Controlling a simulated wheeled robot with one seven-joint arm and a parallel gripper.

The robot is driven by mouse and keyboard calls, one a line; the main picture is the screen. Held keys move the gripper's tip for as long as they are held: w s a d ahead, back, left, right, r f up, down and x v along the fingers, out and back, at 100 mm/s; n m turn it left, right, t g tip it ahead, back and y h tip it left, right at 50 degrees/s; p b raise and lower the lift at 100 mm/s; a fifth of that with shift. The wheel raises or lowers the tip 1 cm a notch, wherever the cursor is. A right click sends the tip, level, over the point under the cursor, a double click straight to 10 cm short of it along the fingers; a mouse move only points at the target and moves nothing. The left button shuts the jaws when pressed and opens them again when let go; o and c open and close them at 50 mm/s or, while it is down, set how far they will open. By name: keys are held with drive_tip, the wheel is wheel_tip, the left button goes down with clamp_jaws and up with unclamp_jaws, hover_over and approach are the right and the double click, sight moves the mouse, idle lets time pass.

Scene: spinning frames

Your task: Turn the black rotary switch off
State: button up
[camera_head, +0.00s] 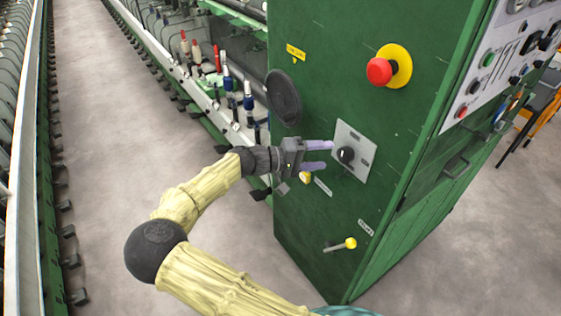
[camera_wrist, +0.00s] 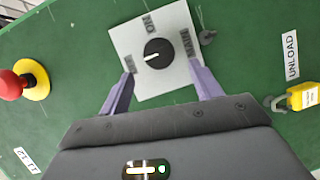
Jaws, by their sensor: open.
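The black rotary switch (camera_head: 346,155) sits on a light metal plate (camera_head: 362,160) on the front of the green cabinet. In the wrist view the switch (camera_wrist: 158,53) is a round black knob with a white pointer mark. The pointer lies slanted, toward the label on the left. My gripper (camera_head: 318,155) is open and empty in front of the plate. In the wrist view its purple fingers (camera_wrist: 160,90) are on either side below the knob, apart from it.
A red emergency button (camera_head: 379,71) on a yellow base is above the switch. A yellow padlock (camera_wrist: 302,96) hangs near an "UNLOAD" label (camera_wrist: 291,55). A yellow-knobbed lever (camera_head: 350,243) sticks out lower down. A black round disc (camera_head: 283,98) is at the cabinet's left.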

drive_tip(key=b+v, duration=0.3)
drive_tip(key=v, duration=0.8)
drive_tip(key=shift+a, duration=0.35)
drive_tip(key=s+d+f+g+y, duration=0.35)
drive_tip(key=d+f, duration=0.25)
drive_tip(key=d, duration=0.3)
drive_tip(key=s+d+f+g+y, duration=0.2)
drive_tip(key=d+f+y, duration=0.3)
drive_tip(key=d, duration=0.4)
drive_tip(key=s+r+m+t+y, duration=0.1)
drive_tip(key=s+r+t+y, duration=0.3)
drive_tip(key=s+y, duration=0.3)
drive_tip(key=s, duration=0.5)
drive_tip(key=shift+s+a+r+y, duration=0.2)
drive_tip(key=shift+a+r+y, duration=0.05)
drive_tip(key=shift+y, duration=0.1)
